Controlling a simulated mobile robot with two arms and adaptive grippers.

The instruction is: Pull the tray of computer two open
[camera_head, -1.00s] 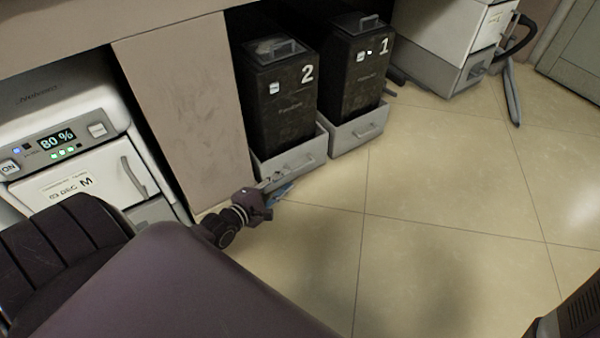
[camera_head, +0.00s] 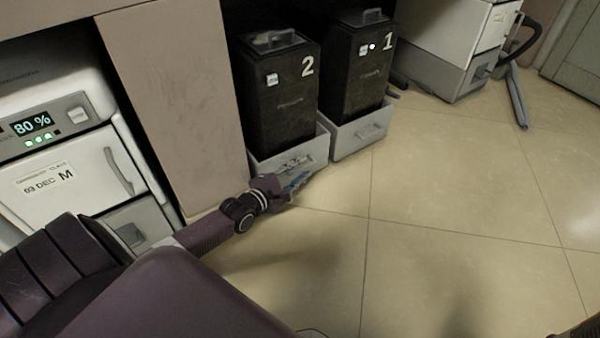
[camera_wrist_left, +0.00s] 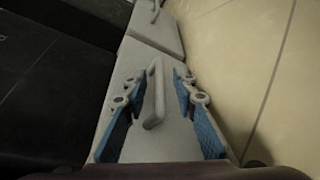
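The black computer two (camera_head: 281,100), marked with a white 2, stands in a light grey tray (camera_head: 262,164) under the counter. My left gripper (camera_head: 297,180) is at the front of this tray, low over the floor. In the left wrist view the gripper (camera_wrist_left: 160,118) is open, its blue-padded fingers on either side of the tray's bar handle (camera_wrist_left: 155,95). The handle lies between the fingers with gaps visible on both sides; I cannot tell how deep it sits. My right gripper is not in view.
Computer one (camera_head: 358,70) stands in its own grey tray (camera_head: 358,138) just right of tray two. A beige counter panel (camera_head: 175,95) is on the left, beside a white machine (camera_head: 70,170) reading 80 %. The tiled floor (camera_head: 440,200) in front is clear.

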